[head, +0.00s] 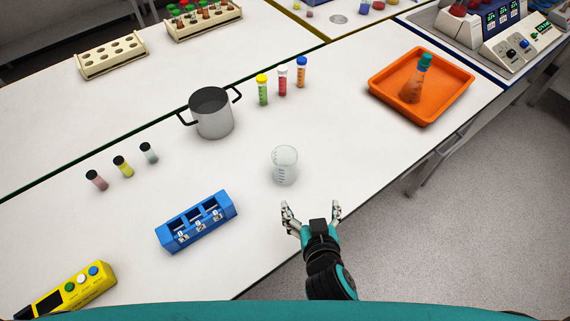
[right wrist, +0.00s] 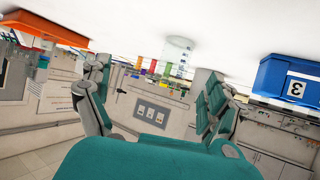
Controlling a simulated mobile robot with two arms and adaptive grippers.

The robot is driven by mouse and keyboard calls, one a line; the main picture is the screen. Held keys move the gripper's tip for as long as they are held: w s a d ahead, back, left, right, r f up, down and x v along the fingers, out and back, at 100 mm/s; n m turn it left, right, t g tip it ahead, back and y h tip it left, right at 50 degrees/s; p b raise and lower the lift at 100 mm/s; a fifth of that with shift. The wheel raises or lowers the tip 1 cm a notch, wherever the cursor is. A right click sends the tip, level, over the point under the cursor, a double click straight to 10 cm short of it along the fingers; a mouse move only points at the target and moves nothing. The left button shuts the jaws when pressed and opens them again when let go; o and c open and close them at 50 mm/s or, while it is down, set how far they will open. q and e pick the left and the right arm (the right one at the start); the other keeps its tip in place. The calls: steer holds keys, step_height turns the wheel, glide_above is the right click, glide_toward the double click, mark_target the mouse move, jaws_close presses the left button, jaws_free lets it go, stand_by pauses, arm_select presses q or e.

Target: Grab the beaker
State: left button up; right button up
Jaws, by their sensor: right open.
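A clear glass beaker (head: 285,166) with graduation marks stands upright on the white table near the middle of the head view. It also shows in the right wrist view (right wrist: 178,48), at the top and upside down. My right gripper (head: 311,209) is open and empty, at the front edge of the table. Its fingers are spread, and it is apart from the beaker, nearer to me and slightly to the right of it. The open fingers also show in the right wrist view (right wrist: 155,85). My left gripper is not in view.
A blue numbered rack (head: 190,232) stands left of the beaker. A grey pot (head: 212,122) and capped tubes (head: 282,82) stand behind it. An orange tray (head: 455,92) holding a teal-capped flask (head: 413,84) is at the right. The table between gripper and beaker is clear.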

mark_target(287, 170)
steer(key=shift+t+y, duration=0.6)
steer(key=w+a+b, duration=0.1)
steer(key=w, duration=0.2)
steer(key=w+a+f+b, duration=0.1)
steer(key=w+a, duration=0.1)
steer(key=w, duration=0.2)
steer(key=w+a+f+b, duration=0.1)
steer(key=w+a, duration=0.1)
steer(key=w, duration=0.1)
steer(key=shift+w+f+b, duration=0.1)
steer(key=shift+w+b, duration=0.25)
steer(key=shift+w, duration=0.05)
steer(key=shift+w+f, duration=0.1)
steer(key=shift+w, duration=0.25)
steer(key=b+x, duration=0.3)
steer(key=x, duration=0.1)
steer(key=shift+w+a+f, duration=0.1)
steer(key=shift+w+f, duration=0.05)
steer(key=shift+f, duration=0.15)
steer(key=shift+w, duration=0.25)
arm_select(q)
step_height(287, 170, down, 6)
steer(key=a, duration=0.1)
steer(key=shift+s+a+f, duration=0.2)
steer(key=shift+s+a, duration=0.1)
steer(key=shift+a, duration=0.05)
arm_select(e)
steer(key=shift+c, duration=0.5)
steer(key=c, duration=1.2)
